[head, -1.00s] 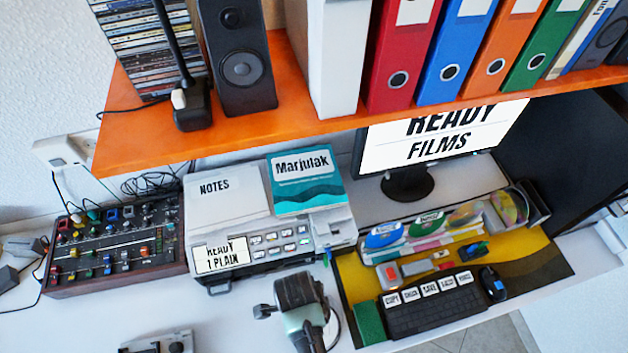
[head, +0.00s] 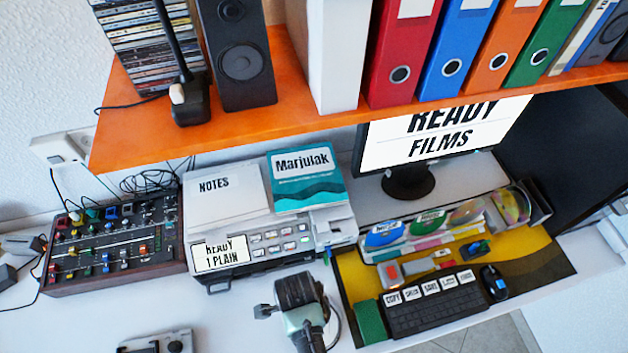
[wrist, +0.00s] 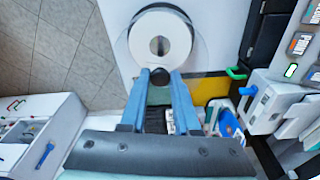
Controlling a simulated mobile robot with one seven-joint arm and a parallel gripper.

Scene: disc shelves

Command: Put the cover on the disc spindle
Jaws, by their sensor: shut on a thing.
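In the wrist view, my gripper (wrist: 160,77) has two blue fingers closed on a small dark knob (wrist: 160,75). The knob seems to belong to a clear cover (wrist: 195,72), whose faint edge shows beyond the fingertips; most of it is hard to make out. A white disc stack on the disc spindle (wrist: 148,30), with a dark base rim, shows just beyond the fingertips. I cannot tell whether the cover is around the discs or above them. In the head view, part of my arm shows at the bottom middle; fingers, cover and spindle are not seen there.
A printer (head: 270,250) with papers and a mixer (head: 115,245) stand on the white desk. A keyboard (head: 435,305) lies on a yellow mat (head: 350,270). An orange shelf (head: 190,140) with a speaker and binders overhangs the desk. In the wrist view, tiled floor (wrist: 50,50) lies left.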

